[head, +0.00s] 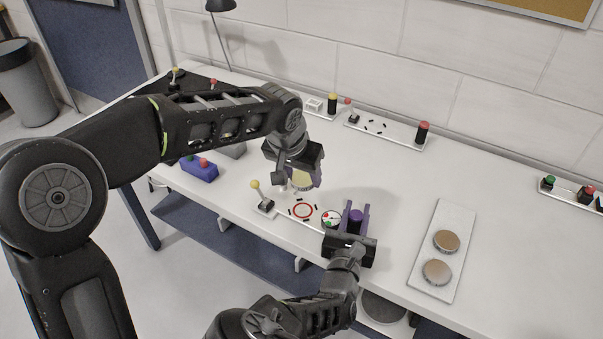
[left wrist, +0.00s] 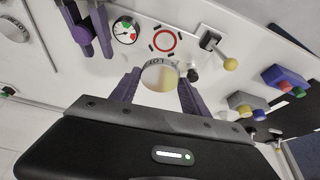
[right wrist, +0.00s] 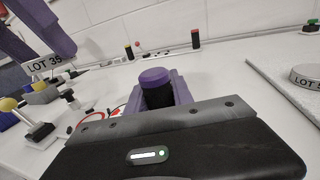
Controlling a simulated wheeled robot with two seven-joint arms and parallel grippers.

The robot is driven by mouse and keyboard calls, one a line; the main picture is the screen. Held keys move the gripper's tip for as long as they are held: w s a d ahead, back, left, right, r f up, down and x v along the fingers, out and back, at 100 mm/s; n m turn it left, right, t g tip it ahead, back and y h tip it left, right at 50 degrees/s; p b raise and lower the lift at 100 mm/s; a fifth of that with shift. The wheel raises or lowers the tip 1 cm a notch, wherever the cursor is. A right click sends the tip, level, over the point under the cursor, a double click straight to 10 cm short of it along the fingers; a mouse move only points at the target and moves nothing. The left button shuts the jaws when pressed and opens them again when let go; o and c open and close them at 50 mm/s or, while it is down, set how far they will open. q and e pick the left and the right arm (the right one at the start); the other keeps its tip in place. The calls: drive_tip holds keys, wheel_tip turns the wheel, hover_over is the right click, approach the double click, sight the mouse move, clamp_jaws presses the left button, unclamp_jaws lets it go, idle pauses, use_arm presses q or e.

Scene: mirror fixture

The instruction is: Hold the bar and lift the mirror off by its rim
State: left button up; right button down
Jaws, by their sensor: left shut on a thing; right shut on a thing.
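The mirror (head: 302,184) is a round disc with a pale label band on its rim. My left gripper (head: 302,181) is shut on that rim and holds it above the fixture plate, apart from the red ring (head: 303,210). The mirror also shows between the fingers in the left wrist view (left wrist: 160,76); its rim reads LOT 35 in the right wrist view (right wrist: 45,63). The bar (head: 355,215) is an upright dark post with a purple top, at the plate's right end. My right gripper (head: 354,219) is shut on it; the bar also shows in the right wrist view (right wrist: 155,80).
A dial gauge (head: 331,218) and a yellow-knobbed lever (head: 262,196) flank the ring. A white board (head: 455,220) with two round discs lies to the right. A blue button box (head: 199,170) stands left; another plate (head: 400,136) lies by the wall.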

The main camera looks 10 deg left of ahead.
sight(302, 180)
use_arm(q)
drive_tip(key=shift+r, duration=0.1)
use_arm(e)
drive_tip(key=shift+f, duration=0.2)
use_arm(q)
drive_tip(key=shift+r, duration=2.4)
drive_tip(key=shift+w, duration=0.1)
use_arm(e)
drive_tip(key=c, duration=1.4)
unclamp_jaws()
drive_tip(key=o, duration=0.4)
drive_tip(key=shift+r, duration=0.15)
drive_tip(key=shift+c, duration=0.2)
drive_tip(key=s, duration=0.5)
drive_tip(key=s+a, duration=0.1)
drive_tip(key=s, duration=0.1)
drive_tip(key=shift+s, duration=0.15)
